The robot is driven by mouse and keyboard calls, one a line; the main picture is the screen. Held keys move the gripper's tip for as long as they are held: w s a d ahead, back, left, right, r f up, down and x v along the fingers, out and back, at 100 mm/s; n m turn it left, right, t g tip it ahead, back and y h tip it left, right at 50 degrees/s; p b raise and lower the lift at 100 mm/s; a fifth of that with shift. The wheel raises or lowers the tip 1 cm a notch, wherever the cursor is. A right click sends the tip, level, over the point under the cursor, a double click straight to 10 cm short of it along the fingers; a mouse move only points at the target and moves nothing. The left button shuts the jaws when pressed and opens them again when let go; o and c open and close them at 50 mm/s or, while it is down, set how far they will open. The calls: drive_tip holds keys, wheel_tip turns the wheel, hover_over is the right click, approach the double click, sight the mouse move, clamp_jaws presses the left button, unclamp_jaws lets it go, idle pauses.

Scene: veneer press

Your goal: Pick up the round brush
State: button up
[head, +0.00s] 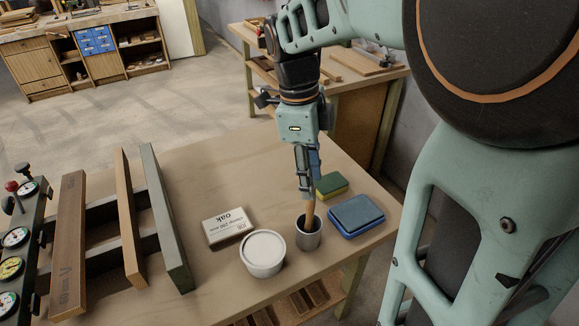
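The round brush (310,214) stands in a grey metal cup (308,240) near the front right of the table. Only its brown wooden handle shows, leaning slightly; the bristle end is hidden in the cup. My gripper (306,191) points down right above the cup, with its fingertips at the top of the handle. The fingers are seen nearly edge-on, so I cannot tell whether they are open or closed on the handle.
A white lidded tub (263,252) stands close left of the cup. A blue tray with a dark pad (357,215) lies to its right, and a yellow-green sponge (331,186) behind. A labelled oak box (228,227) and a slatted press (126,218) are further left.

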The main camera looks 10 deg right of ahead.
hover_over(310, 216)
drive_tip(key=f, duration=0.5)
drive_tip(key=shift+w+d, duration=0.25)
drive_tip(key=shift+d, duration=0.05)
drive_tip(key=shift+d+f, duration=0.15)
drive_tip(key=shift+f, duration=2.6)
clamp_jaws()
